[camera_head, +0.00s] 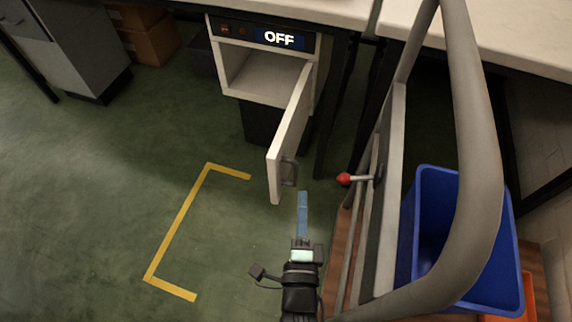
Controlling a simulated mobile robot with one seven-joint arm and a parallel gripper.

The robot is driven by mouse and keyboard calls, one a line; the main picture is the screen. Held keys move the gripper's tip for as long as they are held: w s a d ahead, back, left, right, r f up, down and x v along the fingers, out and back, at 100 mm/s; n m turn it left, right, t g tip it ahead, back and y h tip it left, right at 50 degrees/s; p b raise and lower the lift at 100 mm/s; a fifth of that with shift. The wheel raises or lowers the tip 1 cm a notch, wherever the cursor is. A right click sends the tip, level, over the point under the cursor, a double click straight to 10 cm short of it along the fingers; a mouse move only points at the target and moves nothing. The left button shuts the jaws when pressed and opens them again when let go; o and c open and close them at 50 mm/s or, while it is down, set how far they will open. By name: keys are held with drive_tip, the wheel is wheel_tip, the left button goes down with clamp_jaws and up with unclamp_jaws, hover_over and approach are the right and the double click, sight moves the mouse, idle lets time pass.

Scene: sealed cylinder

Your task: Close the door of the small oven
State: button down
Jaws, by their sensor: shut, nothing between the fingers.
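The small oven (228,52) is a white box under the counter, with a dark panel on top that reads OFF. Its white door (291,135) stands wide open, hinged on the right and swung out toward me. A grey handle (289,172) sits on the door's right face near its free edge. The oven's inside looks empty. My gripper (303,196) is at the lower middle, its blue fingers together and empty. The fingertips are just below the handle in the picture, to the right of the door's free edge. I cannot tell whether they touch it.
A grey tubular frame (475,130) with a blue bin (428,215) stands close on the right. A red-knobbed lever (344,180) sticks out right of my gripper. Yellow floor tape (180,222) and clear green floor lie left. Cardboard boxes (150,42) stand at the back left.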

sight(285, 160)
drive_tip(key=w, duration=0.3)
drive_tip(key=w+a, duration=0.1)
drive_tip(key=w, duration=0.6)
drive_tip(key=shift+w+a+r+b, duration=0.2)
drive_tip(key=shift+a+r+b, duration=0.1)
drive_tip(key=shift+a, duration=0.1)
drive_tip(key=shift+w+a+f+p, duration=0.2)
drive_tip(key=shift+a+p, duration=0.25)
drive_tip(key=shift+a, duration=0.35)
drive_tip(key=shift+a, duration=0.15)
